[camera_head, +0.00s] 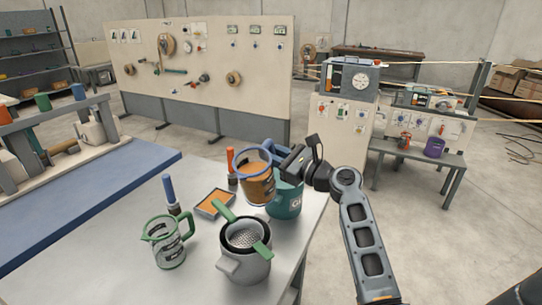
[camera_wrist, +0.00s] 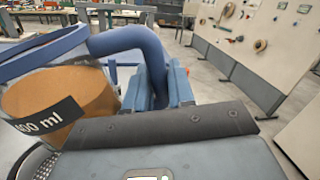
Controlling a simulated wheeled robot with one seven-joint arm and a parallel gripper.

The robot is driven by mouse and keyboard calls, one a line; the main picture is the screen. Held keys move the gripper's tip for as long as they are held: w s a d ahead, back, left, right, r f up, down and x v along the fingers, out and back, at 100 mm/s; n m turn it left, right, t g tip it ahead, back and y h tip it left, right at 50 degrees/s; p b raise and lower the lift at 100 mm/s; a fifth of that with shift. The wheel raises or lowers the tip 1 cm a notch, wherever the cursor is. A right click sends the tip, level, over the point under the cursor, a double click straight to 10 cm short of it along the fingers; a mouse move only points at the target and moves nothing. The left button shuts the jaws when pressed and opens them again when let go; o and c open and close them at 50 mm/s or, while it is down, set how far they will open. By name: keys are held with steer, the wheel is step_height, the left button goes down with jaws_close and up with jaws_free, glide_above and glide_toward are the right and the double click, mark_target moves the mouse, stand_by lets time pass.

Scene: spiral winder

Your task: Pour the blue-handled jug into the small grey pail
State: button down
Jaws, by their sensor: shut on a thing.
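The blue-handled jug (camera_head: 256,189) has a blue rim and holds an orange-brown content. It looks close to upright, beside and partly in front of a teal pail. My gripper (camera_head: 291,163) is shut on its handle. In the wrist view the jug (camera_wrist: 62,100) shows a "400 ml" label, and the blue handle (camera_wrist: 130,42) runs between my gripper's fingers (camera_wrist: 168,88). The small grey pail (camera_head: 240,268) stands near the table's front, nearer the camera than the jug. A dark strainer with green handles (camera_head: 245,235) lies across its mouth. The pail's inside is mostly hidden.
The teal pail (camera_head: 284,207) stands right of the jug. A green-handled glass jug (camera_head: 168,250), a blue-handled brush (camera_head: 169,190), an orange-handled brush (camera_head: 231,162) and an orange-filled tray (camera_head: 214,202) are on the table (camera_head: 120,245). The table's left front is clear.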

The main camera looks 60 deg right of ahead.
mark_target(267, 142)
steer(key=r+n, duration=0.3)
steer(key=n, duration=0.1)
steer(key=shift+s+a+r+n+t+y, duration=0.1)
steer(key=shift+a+r+n+t+y, duration=0.1)
steer(key=shift+r+n+t+y, duration=0.15)
steer(key=shift+a+r+n+b, duration=0.2)
steer(key=shift+a+n+b, duration=0.2)
steer(key=shift+n, duration=0.45)
steer(key=a+n+b, duration=0.1)
steer(key=b, duration=0.1)
steer(key=a+r+n+t+y+b, duration=0.1)
steer(key=n+b, duration=0.1)
steer(key=b, duration=0.1)
steer(key=shift+n, duration=0.3)
steer(key=a+n+b, duration=0.1)
steer(key=a+n+y+b, duration=0.1)
steer(key=b, duration=0.1)
steer(key=a+n+b, duration=0.1)
steer(key=n, duration=0.1)
steer(key=shift+s+a+f, duration=0.1)
steer(key=shift+a+f, duration=0.2)
steer(key=shift+f, duration=0.05)
steer(key=shift+a+r+n+y+b, duration=0.15)
steer(key=shift+a+n+y+b, duration=0.15)
steer(key=shift+a+n+b, duration=0.4)
steer(key=shift+a+r+n+y+b, duration=0.2)
steer(key=shift+a+n+b, duration=0.25)
steer(key=shift+a+n, duration=0.45)
